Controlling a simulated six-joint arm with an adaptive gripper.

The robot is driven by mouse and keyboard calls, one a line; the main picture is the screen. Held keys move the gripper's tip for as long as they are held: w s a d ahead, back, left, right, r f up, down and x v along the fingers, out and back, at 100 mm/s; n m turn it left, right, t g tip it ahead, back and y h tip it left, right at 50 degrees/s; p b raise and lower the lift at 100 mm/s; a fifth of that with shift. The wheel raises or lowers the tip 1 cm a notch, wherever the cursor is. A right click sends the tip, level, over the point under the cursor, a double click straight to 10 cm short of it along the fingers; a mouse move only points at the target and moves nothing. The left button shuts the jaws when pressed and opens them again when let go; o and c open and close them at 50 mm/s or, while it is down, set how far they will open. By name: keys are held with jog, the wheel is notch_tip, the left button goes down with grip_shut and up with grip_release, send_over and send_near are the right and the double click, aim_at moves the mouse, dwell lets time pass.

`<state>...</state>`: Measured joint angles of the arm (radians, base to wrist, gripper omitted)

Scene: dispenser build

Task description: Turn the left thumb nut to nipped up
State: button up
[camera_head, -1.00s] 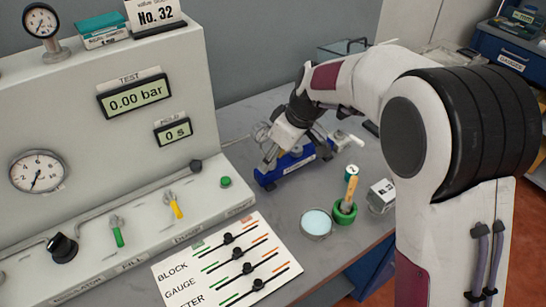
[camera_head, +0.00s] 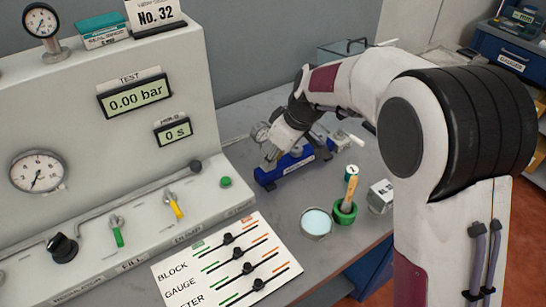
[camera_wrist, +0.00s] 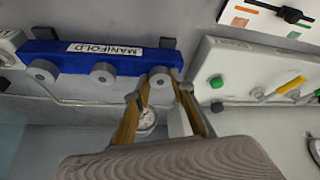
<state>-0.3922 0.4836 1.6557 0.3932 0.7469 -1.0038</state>
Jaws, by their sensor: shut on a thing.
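The blue manifold (camera_head: 291,166) lies on the bench to the right of the test panel, and the wrist view shows its label (camera_wrist: 105,50) upside down. Three round grey nuts or ports sit along its side in the wrist view. The left thumb nut (camera_wrist: 160,74) is at the manifold's right end in that view, the left end in the head view. My gripper (camera_wrist: 160,85) is shut on this nut, with one finger on either side. In the head view my gripper (camera_head: 272,152) hides the nut.
The test panel (camera_head: 100,120) stands close to the left of my gripper, its display at 0.00 bar. A small gauge (camera_wrist: 146,118) shows behind the fingers. A green cup with a brush (camera_head: 345,210), a round dish (camera_head: 316,223) and a white box (camera_head: 381,196) stand in front.

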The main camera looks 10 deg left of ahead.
jog(key=shift+s+m+t, duration=0.1)
jog(key=shift+m+t, duration=0.2)
jog(key=shift+m, duration=0.5)
jog(key=shift+s+a+m+t+h, duration=0.1)
jog(key=shift+m+t+h, duration=0.3)
jog(key=shift+m, duration=0.95)
jog(key=shift+s+a+m+t+h, duration=0.1)
jog(key=shift+m+t+h, duration=0.3)
jog(key=shift+m, duration=0.95)
jog(key=shift+a+m+h, duration=0.15)
jog(key=shift+m+h, duration=0.45)
jog(key=shift+m, duration=0.95)
jog(key=shift+a+m+h, duration=0.1)
jog(key=shift+m+h, duration=0.5)
jog(key=shift+m, duration=0.95)
jog(key=shift+m+t, duration=0.3)
jog(key=o, duration=1.1)
jog(key=shift+r, duration=0.1)
jog(key=v, duration=0.7)
jog(key=shift+s+a+r, duration=0.1)
jog(key=shift+r, duration=0.1)
